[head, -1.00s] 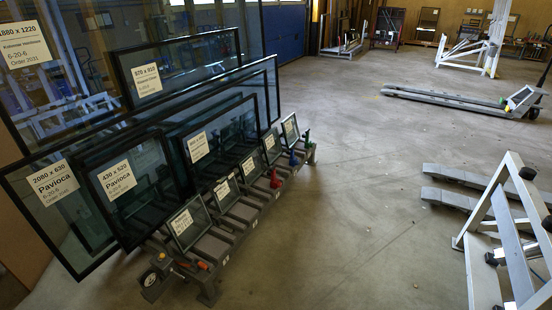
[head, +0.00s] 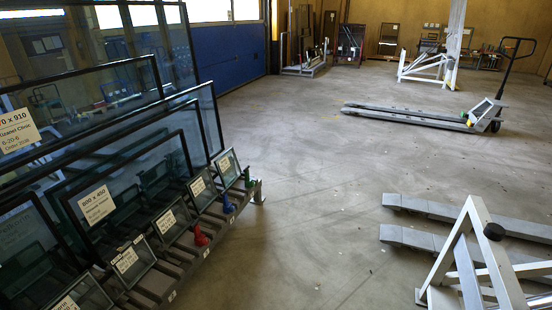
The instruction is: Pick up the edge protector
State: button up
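I cannot identify the edge protector with certainty in the head view. A small red object (head: 201,236), a small blue object (head: 228,204) and a green part (head: 250,181) sit along the front of the glass rack (head: 186,268) at the left. They are too small to tell what they are. Labelled framed glass panes (head: 97,204) lean in several rows on this rack. My gripper is not in view.
A white angled frame (head: 462,250) and grey forks (head: 430,239) stand at the lower right. A pallet truck (head: 420,116) is farther back. The concrete floor (head: 310,200) between the rack and these is clear.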

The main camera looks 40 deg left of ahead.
aim_at(116, 256)
jog(key=u, duration=2.95)
jog(key=k, duration=0.25)
jog(key=z, duration=1.25)
jog(key=i, duration=1.95)
jog(key=u, duration=1.15)
jog(key=i, duration=0.8)
jog(key=u, duration=0.65)
